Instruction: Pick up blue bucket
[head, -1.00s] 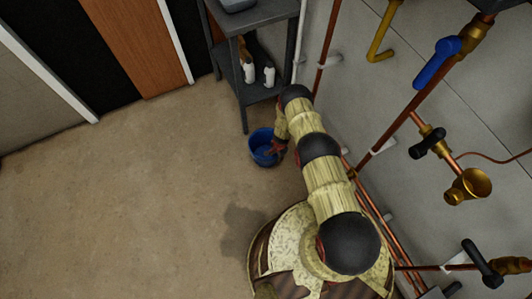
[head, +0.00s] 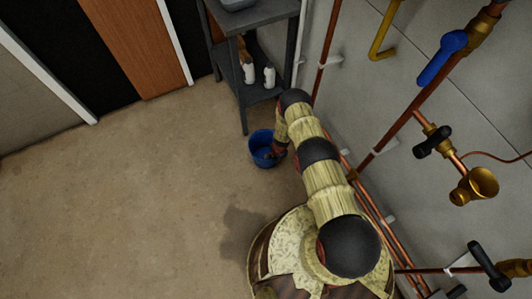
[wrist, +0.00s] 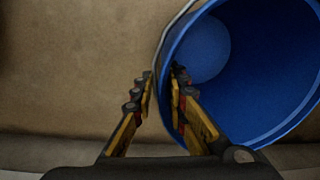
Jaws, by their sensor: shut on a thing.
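The blue bucket (head: 262,148) stands on the floor beside the front leg of the grey shelf in the head view. In the wrist view the bucket (wrist: 250,70) fills the right side, its round mouth facing the camera and a pale handle along its left edge. My gripper (wrist: 160,80) is shut on the bucket's left rim, one finger outside and one inside. In the head view my gripper (head: 278,150) is at the bucket's right side, partly hidden by my arm. The inside of the bucket looks empty.
A grey shelf unit (head: 243,100) stands behind the bucket, with white bottles (head: 269,77) on its lower shelf. Copper pipes (head: 385,135) with valves run along the wall at right. The floor (head: 130,210) to the left is clear.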

